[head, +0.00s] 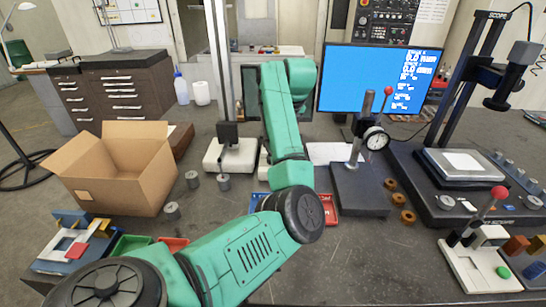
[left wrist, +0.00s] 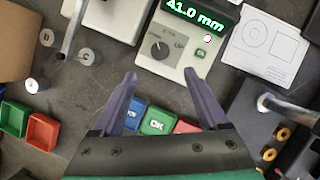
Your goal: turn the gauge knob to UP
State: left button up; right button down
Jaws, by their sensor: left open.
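The gauge is a pale box below a green display (left wrist: 195,15) reading 41.0 mm, in the left wrist view. Its dark round knob (left wrist: 159,49) is on the front panel, with small labels around it; "CAL" seems to be at its right. The knob's pointer direction is too small to tell surely. My left gripper (left wrist: 160,74) is open and empty, its fingertips apart on the near side of the knob in the picture, not around it. In the head view my green left arm hides the gauge's panel and the gripper. My right gripper is in neither view.
A small green button (left wrist: 200,53) is right of the knob. A blue bin (left wrist: 135,117), green OK bin (left wrist: 157,121) and red bin (left wrist: 185,127) lie near the fingers. A dial gauge stand (head: 360,190), cardboard box (head: 105,180) and grey cylinders (head: 223,182) stand around.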

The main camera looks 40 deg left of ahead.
pick_arm(q)
jog(key=p+x, duration=0.3)
jog(key=x, duration=0.8)
jog(key=shift+a, duration=0.15)
jog(key=shift+f, duration=0.25)
jog(key=shift+w, duration=0.1)
grip_shut()
